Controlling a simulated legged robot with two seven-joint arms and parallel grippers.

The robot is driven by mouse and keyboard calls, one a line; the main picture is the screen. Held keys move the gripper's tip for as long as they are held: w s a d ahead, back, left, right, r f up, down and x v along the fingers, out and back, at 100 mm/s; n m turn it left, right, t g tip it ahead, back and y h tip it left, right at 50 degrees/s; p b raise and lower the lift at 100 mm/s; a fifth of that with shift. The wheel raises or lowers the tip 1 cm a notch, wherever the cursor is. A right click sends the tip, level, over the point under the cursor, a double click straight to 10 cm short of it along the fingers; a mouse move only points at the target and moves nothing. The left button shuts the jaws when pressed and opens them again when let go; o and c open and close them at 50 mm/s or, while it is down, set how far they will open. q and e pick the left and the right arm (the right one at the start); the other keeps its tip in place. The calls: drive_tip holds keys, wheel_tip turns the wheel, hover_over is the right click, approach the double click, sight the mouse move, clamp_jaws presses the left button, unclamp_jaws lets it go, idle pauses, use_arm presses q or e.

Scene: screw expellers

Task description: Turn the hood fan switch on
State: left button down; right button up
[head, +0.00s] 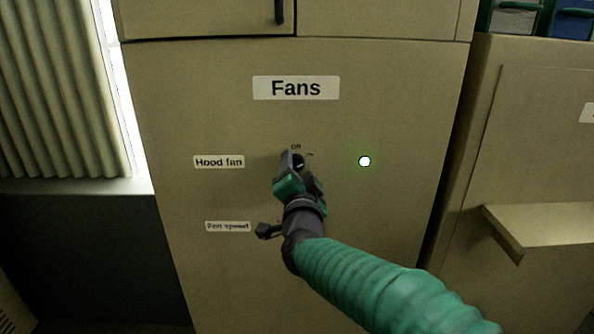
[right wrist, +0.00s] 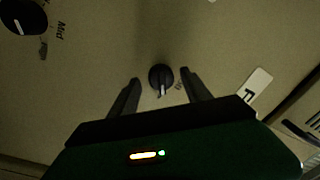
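The hood fan switch is a small black round knob (right wrist: 161,78) with a pale pointer line, on the beige cabinet front. In the head view the knob (head: 298,161) shows partly behind my gripper, right of the label "Hood fan" (head: 218,162), with "Off" printed above it. My right gripper (head: 292,160) is at the knob. In the right wrist view its two dark fingers (right wrist: 160,82) are apart, one on each side of the knob, with gaps visible. Whether they touch it cannot be told. My left gripper is not in view.
A white-green round light (head: 364,161) is lit right of the knob. The "Fan speed" knob (head: 266,231) is just below; it also shows in the right wrist view (right wrist: 22,16). A "Fans" sign (head: 296,88) is above. A beige ledge (head: 537,228) juts out at right.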

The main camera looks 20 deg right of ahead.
drive_tip(key=b+v, duration=0.1)
drive_tip(key=v, duration=1.6)
drive_tip(key=shift+w, duration=0.1)
wheel_tip(320, 180, down, 24)
drive_tip(key=s+a+n+g+y, duration=0.1)
drive_tip(key=a+n+g+y, duration=0.1)
drive_tip(key=n+g+y, duration=0.6)
drive_tip(key=s+d+f+n+g+h, duration=0.1)
drive_tip(key=s+d+f+n+g, duration=0.1)
drive_tip(key=s+f, duration=0.5)
drive_tip(key=s+d+f+n+g+h, duration=0.2)
drive_tip(key=s+d+f+g, duration=0.2)
drive_tip(key=s+f, duration=0.3)
drive_tip(key=shift+s+d+n+g, duration=0.3)
drive_tip(key=shift+n+g, duration=0.1)
drive_tip(key=shift+g, duration=0.4)
